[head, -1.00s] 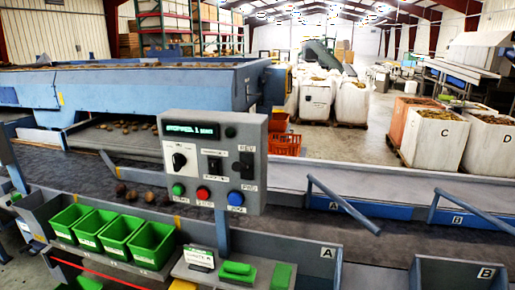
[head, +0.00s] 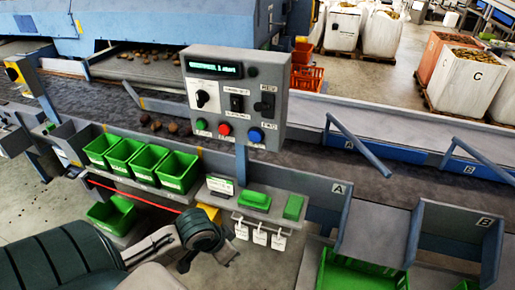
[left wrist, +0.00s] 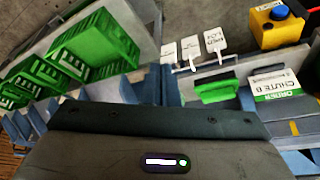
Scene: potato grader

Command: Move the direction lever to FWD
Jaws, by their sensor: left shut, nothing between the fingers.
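The grey control panel (head: 234,132) stands on a post in the middle of the head view. The direction lever (head: 265,103) is a black handle at the panel's right side, with a label reading REV above it and one like FWD below. Its exact position is too small to tell. My left gripper (head: 228,256) is low in the head view, below and in front of the panel, well apart from the lever. It is shut and empty. The left wrist view shows its dark housing but not the lever. My right gripper is not in view.
The panel also carries a rotary knob (head: 203,99), a black switch (head: 236,103), and green, red (head: 225,129) and blue (head: 256,135) buttons. A shelf (head: 250,219) with green blocks and hanging tags juts out below. Green bins (head: 174,171) stand left, grey chutes (head: 376,232) right.

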